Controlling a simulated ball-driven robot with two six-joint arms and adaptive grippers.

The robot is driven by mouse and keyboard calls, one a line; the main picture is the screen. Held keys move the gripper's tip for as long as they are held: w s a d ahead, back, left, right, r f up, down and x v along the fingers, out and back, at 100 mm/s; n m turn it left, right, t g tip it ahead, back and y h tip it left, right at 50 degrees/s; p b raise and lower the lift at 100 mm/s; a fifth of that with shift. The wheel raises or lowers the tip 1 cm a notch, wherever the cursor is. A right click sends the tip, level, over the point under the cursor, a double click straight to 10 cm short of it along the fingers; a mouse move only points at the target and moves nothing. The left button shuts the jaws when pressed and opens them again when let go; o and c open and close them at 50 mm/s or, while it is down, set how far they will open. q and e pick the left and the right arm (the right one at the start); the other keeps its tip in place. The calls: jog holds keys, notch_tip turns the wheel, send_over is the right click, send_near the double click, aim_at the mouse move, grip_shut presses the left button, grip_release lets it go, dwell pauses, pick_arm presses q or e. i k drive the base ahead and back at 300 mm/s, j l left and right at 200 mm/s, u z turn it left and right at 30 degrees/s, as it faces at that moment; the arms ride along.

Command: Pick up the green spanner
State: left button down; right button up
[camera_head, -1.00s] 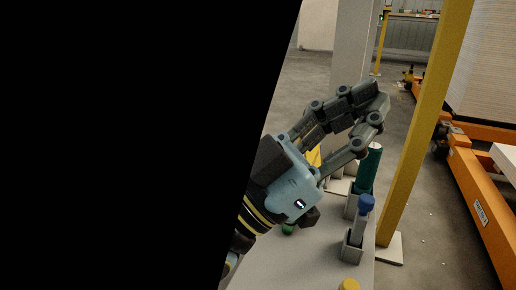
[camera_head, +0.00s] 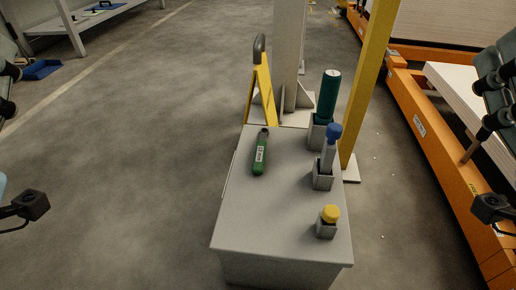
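A green tool with a dark grey head and a pale label (camera_head: 260,154) lies on the left far part of the grey table (camera_head: 258,220). It looks like the green spanner. Its head points away from me and nothing covers it. My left gripper (camera_head: 8,82) is cut off by the left picture edge, far from the tool. My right gripper (camera_head: 494,88) is cut off by the right edge, also well away. Neither shows enough to tell open from shut.
Along the table's right side stand holders with a dark green cylinder (camera_head: 328,96), a blue-topped tool (camera_head: 331,148) and a yellow-capped piece (camera_head: 328,218). A yellow stand (camera_head: 262,90) and yellow post (camera_head: 368,80) rise behind. Left of the table is bare floor.

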aim_at(257, 169)
jog(key=k+j, duration=0.1)
jog(key=j, duration=0.15)
jog(key=k+j+z, duration=0.1)
jog(key=j, duration=0.2)
jog(key=i+j+z, duration=0.1)
jog(key=j, duration=0.35)
jog(key=i+j, duration=0.1)
jog(key=j, duration=0.3)
jog(key=i+j+z, duration=0.15)
jog(key=j, duration=0.3)
jog(key=i+j+z, duration=0.15)
jog(key=i, duration=0.4)
